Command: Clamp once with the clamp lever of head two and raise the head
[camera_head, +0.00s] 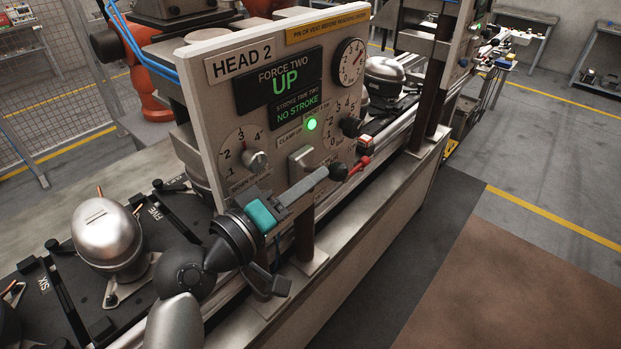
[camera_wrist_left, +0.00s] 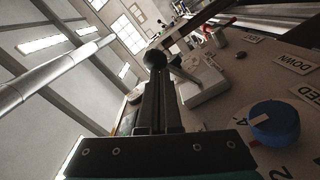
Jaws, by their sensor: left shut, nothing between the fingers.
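The grey head two panel (camera_head: 218,122) carries a "HEAD 2" label. Its screen (camera_head: 284,85) reads "FORCE TWO UP" and "NO STROKE", with a green lamp (camera_head: 312,124) lit below. The clamp lever, with a round black knob (camera_head: 338,172), comes off a pale plate (camera_head: 300,160). The knob (camera_wrist_left: 155,58) also shows in the left wrist view, just beyond my fingertips. My left gripper (camera_head: 322,176) is shut and empty, its tips close beside the knob; I cannot tell whether they touch. My right gripper is out of view.
A dial gauge (camera_head: 350,63) and turning knobs, one (camera_head: 256,161) at lower left, sit on the panel. A red-handled part (camera_head: 359,167) is just right of the lever knob. Silver compressors, one (camera_head: 106,235) at left, stand on dark pallets. The floor at right is clear.

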